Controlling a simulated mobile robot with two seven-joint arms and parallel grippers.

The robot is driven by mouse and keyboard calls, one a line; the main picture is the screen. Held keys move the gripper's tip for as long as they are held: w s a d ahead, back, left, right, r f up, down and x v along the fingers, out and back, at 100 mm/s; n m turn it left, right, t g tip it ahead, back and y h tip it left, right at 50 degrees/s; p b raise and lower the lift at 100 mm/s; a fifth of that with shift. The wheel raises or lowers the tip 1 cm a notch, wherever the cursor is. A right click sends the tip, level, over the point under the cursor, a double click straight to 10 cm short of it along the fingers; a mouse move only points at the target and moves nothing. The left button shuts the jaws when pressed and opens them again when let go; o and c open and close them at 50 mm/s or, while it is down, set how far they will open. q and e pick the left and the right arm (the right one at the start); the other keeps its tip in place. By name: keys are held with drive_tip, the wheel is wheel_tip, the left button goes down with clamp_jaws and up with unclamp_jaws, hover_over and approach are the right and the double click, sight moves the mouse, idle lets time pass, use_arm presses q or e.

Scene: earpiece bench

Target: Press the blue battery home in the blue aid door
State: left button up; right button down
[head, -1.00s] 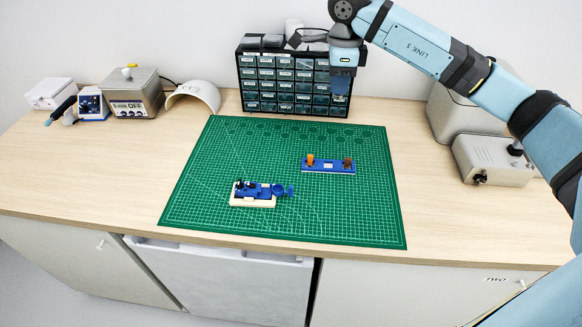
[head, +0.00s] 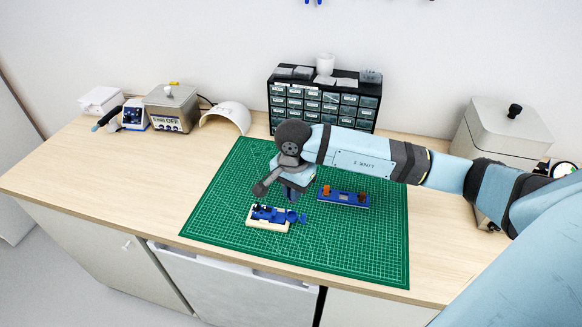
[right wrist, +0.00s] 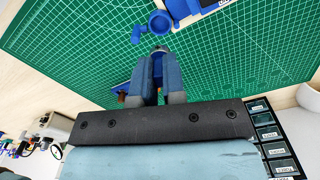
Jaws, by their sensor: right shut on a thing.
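The blue hearing aid (head: 268,213) lies in a cream holder (head: 262,226) on the green mat, its round blue door (head: 293,217) swung out at the right end. In the right wrist view the door (right wrist: 159,22) shows as an open blue ring just beyond my fingertips. My right gripper (head: 297,195) points down above the mat, behind and close to the door, apart from it. In the right wrist view its fingers (right wrist: 160,60) are shut on a small blue piece (right wrist: 158,70), apparently the battery, mostly hidden between them. My left gripper is out of view.
A blue rack (head: 343,198) with orange and brown pieces stands right of my gripper. A drawer cabinet (head: 325,98) stands behind the mat (head: 220,215). Boxes and a white curved shell (head: 226,117) line the back left. The mat's front and left are clear.

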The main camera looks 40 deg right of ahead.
sight(296, 215)
drive_tip(key=shift+a+f, duration=0.1)
idle(0.3)
drive_tip(key=shift+b, duration=0.3)
drive_tip(key=shift+f, duration=0.2)
wheel_tip(296, 215, down, 4)
drive_tip(key=b, duration=0.4)
drive_tip(key=shift+r, duration=0.1)
drive_tip(key=shift+b, duration=0.4)
idle(0.4)
